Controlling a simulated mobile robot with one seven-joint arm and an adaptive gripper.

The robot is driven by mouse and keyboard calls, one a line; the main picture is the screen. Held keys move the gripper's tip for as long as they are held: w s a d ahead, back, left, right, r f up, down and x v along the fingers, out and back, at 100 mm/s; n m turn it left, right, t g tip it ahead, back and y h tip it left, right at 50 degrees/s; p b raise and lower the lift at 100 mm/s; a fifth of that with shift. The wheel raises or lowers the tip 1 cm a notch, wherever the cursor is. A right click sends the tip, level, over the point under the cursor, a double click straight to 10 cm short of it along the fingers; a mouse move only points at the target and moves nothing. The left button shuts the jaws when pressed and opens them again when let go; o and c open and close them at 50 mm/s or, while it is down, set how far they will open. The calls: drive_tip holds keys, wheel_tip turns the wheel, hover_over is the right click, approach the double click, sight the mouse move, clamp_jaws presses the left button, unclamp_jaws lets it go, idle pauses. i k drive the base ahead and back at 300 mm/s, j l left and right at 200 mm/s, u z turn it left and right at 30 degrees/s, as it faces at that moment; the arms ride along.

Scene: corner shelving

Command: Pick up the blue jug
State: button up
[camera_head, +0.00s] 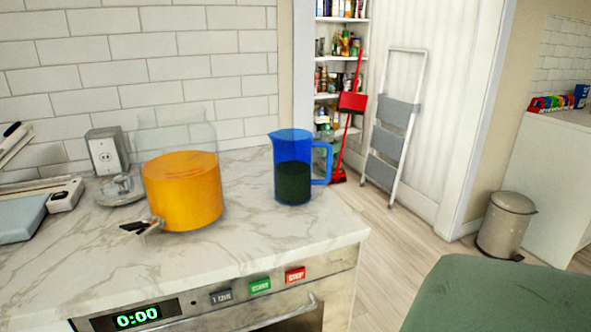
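The blue jug (292,167) stands upright on the right part of the marble countertop (255,228), near its right end. It is see-through blue, with a spout at the upper left and a handle on the right. Its lower half looks dark green, as if holding a dark liquid. Nothing is seen touching it apart from the counter. My gripper is not in view.
A clear dispenser with orange contents (182,190) and a front tap stands left of the jug, with a gap between them. Buttons and a display (138,317) line the counter's front. A green surface (500,295) fills the lower right. A stepladder (393,125), red dustpan (352,102) and bin (505,225) stand behind.

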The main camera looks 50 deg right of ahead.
sight(292, 148)
drive_tip(key=z, duration=1.55)
